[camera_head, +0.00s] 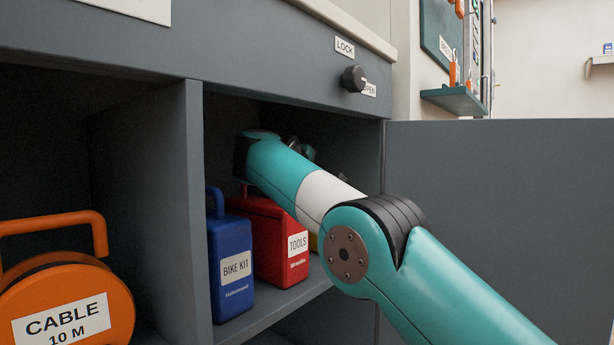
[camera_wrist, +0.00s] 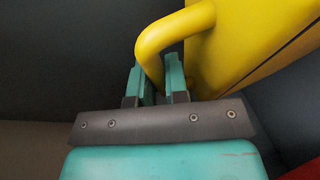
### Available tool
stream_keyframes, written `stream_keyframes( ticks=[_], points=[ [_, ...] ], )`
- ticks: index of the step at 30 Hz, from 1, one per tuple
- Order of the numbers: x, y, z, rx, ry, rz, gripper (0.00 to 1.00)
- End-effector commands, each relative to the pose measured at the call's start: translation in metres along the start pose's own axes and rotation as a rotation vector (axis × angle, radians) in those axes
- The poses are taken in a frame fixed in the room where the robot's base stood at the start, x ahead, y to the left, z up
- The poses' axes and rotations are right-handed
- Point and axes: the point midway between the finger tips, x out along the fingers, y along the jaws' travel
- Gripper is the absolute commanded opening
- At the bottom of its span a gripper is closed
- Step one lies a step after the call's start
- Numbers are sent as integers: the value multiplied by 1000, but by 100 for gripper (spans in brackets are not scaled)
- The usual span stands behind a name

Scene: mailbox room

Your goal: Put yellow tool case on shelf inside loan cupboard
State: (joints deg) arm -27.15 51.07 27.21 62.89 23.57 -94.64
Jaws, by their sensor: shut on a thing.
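The yellow tool case (camera_wrist: 250,42) fills the upper right of the wrist view, with its yellow handle (camera_wrist: 172,34) between my gripper's fingers. My gripper (camera_wrist: 160,82) is shut on that handle. In the head view my arm reaches into the right compartment of the grey loan cupboard (camera_head: 270,50), above its shelf (camera_head: 290,301). Only a sliver of yellow (camera_head: 313,243) shows there, beside the red case and behind my arm. I cannot tell whether the yellow case touches the shelf.
A blue bike kit case (camera_head: 230,265) and a red tools case (camera_head: 277,240) stand on the shelf, left of my arm. An orange cable reel (camera_head: 65,300) sits in the left compartment. A divider (camera_head: 150,200) separates them. The cupboard door (camera_head: 500,200) is open at right.

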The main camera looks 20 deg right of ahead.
Motion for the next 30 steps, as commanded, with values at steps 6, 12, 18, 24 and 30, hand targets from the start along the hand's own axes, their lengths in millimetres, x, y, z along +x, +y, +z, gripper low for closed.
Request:
stream_keyframes(
  ticks=[6,12,18,24,30],
  points=[
    [1,-1,1,-1,-1,0,40],
    [1,-1,1,0,-1,0,40],
    [-10,1,0,-1,2,0,40],
    [-43,1,0,-1,3,0,40],
    [-69,1,0,0,0,0,40]
  ],
)
